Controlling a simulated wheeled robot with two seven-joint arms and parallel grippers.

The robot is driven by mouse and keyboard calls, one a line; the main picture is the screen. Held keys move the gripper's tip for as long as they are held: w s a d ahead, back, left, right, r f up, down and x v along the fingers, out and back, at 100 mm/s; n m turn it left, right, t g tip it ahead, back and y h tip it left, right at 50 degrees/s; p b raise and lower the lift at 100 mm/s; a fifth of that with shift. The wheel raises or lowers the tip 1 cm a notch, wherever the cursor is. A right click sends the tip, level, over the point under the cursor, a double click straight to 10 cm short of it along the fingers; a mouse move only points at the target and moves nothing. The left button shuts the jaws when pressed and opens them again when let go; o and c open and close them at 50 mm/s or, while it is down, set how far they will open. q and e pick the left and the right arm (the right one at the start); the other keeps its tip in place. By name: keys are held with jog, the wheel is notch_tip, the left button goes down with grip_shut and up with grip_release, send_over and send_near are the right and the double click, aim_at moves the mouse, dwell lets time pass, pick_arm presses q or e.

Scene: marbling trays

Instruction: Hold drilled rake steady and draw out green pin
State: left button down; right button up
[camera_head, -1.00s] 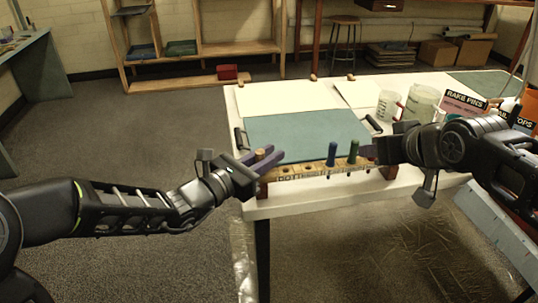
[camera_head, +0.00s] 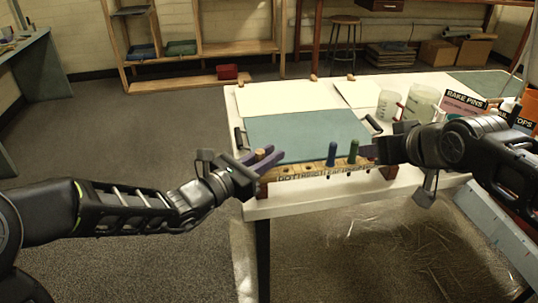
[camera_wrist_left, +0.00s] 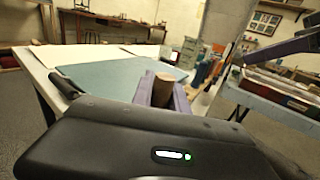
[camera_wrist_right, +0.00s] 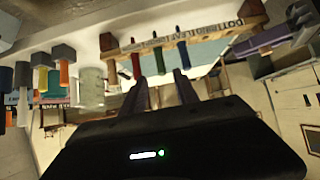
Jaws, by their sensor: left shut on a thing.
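The drilled rake (camera_head: 310,177), a wooden bar with printed lettering, lies along the front edge of the white table. My left gripper (camera_head: 264,157) is shut on the peg at its left end; the peg (camera_wrist_left: 162,90) shows between the purple fingers in the left wrist view. The green pin (camera_head: 353,152) stands upright in the bar, right of the blue pin (camera_head: 332,154). My right gripper (camera_head: 370,151) is just right of the green pin. In the inverted right wrist view, its fingers (camera_wrist_right: 160,92) are apart and empty, short of the green pin (camera_wrist_right: 158,58). The red pin (camera_wrist_right: 136,64) shows there too.
A blue-green tray surface (camera_head: 300,134) lies behind the rake. Clear cups (camera_head: 424,101) and a "RAKE PINS" box (camera_head: 462,105) stand at the right, behind my right arm. White sheets (camera_head: 285,96) lie at the back of the table.

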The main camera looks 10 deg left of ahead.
jog(key=shift+o, duration=0.7)
jog(key=a+f+t+y, duration=0.1)
jog(key=a+f, duration=0.2)
jog(key=f, duration=0.2)
jog(key=a+f+y, duration=0.1)
jog(key=a+f, duration=0.2)
jog(key=f, duration=0.2)
jog(key=d+r+m+t+h, duration=0.1)
jog(key=d+r+t+h, duration=0.1)
jog(key=d+r+t, duration=0.2)
jog(key=r+t, duration=0.1)
jog(key=t, duration=0.1)
jog(key=shift+d+m+t, duration=0.25)
jog(key=shift+m+t, duration=0.15)
jog(key=shift+w+r, duration=0.1)
jog(key=shift+w, duration=0.05)
